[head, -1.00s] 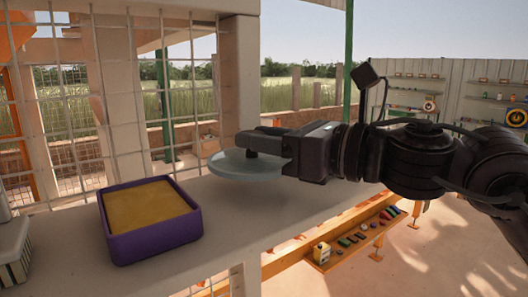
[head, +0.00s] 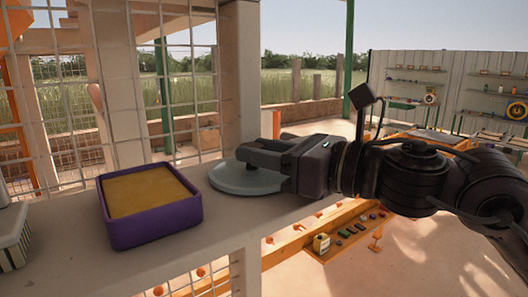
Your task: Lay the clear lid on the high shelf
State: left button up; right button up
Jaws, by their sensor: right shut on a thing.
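The clear lid (head: 232,179) is a round, pale bluish disc in the middle of the head view. It lies flat at the level of the high shelf (head: 185,240), close to or touching its surface; I cannot tell which. My right gripper (head: 262,155) comes in from the right and is shut on the lid, at its knob or top, which the fingers hide. The lid's right side is hidden behind the gripper. My left gripper is not in view.
A purple square tub (head: 155,225) with yellow filling stands on the shelf left of the lid. A white striped box (head: 12,238) is at the far left. A wire mesh and a post (head: 240,70) rise behind the shelf. The shelf between tub and lid is clear.

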jog(key=o, duration=1)
jog(key=shift+f, duration=0.2)
jog(key=shift+r+p, duration=0.5)
jog(key=shift+p, duration=0.1)
jog(key=shift+r+p, duration=0.4)
jog(key=shift+p, duration=0.05)
jog(key=shift+s+d+f+b, duration=0.25)
jog(key=shift+d+f+b, duration=0.25)
jog(key=shift+b, duration=0.35)
jog(key=b+v, duration=0.2)
jog(key=v, duration=0.1)
jog(key=b+v, duration=0.1)
jog(key=v, duration=0.3)
jog(key=b+v, duration=0.2)
jog(key=v, duration=0.2)
jog(key=shift+r+b, duration=0.3)
jog(key=shift+r, duration=0.05)
